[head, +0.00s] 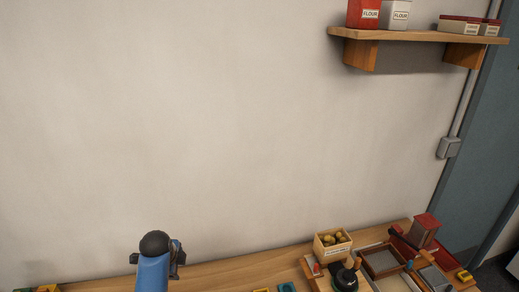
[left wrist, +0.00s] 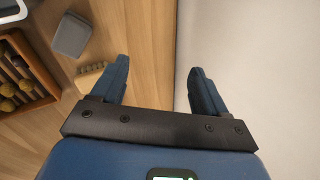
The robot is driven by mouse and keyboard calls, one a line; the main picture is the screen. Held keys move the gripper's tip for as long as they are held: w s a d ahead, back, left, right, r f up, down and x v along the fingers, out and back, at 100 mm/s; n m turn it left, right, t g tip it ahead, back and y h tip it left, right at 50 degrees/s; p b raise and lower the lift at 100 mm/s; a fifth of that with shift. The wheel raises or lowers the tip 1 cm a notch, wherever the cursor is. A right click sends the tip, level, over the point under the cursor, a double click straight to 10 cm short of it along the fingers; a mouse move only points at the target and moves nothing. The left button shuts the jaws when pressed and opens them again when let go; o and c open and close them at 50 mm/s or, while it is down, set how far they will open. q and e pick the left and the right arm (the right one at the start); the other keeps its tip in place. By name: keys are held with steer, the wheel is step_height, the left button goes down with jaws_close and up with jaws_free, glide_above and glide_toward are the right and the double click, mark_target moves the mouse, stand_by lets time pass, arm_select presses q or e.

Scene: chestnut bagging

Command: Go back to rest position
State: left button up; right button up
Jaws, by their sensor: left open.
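My left gripper (left wrist: 160,82) shows in the left wrist view with its two blue fingers spread wide and nothing between them. It is above the back part of the wooden table, by the pale wall. In the head view my blue left arm with its black rounded end rises at the lower left, and its fingertips are not clear there. A wooden tray (left wrist: 50,72) with round brown chestnuts in rows lies at the left of the left wrist view. I do not see my right gripper in either view.
The left wrist view shows a grey container (left wrist: 72,36) and a small pale brush-like item (left wrist: 91,76) on the table. In the head view, a crate (head: 332,252) of round items and a red box (head: 424,230) stand at the lower right. A shelf (head: 420,36) is above.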

arm_select(q)
steer(key=s+d+r+n+t+b, duration=0.2)
steer(key=s+n+t+b, duration=0.1)
steer(key=s+n+t, duration=0.6)
steer(key=s+d+r+n+t+b, duration=0.25)
steer(key=s+n+t, duration=0.35)
steer(key=s+n, duration=0.4)
steer(key=s+f+g+b, duration=0.1)
steer(key=s+f+b, duration=0.1)
steer(key=s, duration=0.5)
steer(key=s+f+m+g+b, duration=0.1)
steer(key=s+f, duration=0.4)
steer(key=s, duration=0.2)
steer(key=shift+s+d+f+h+b, duration=0.25)
steer(key=shift+s+d+h+b, duration=0.05)
steer(key=shift+s+d+b, duration=0.1)
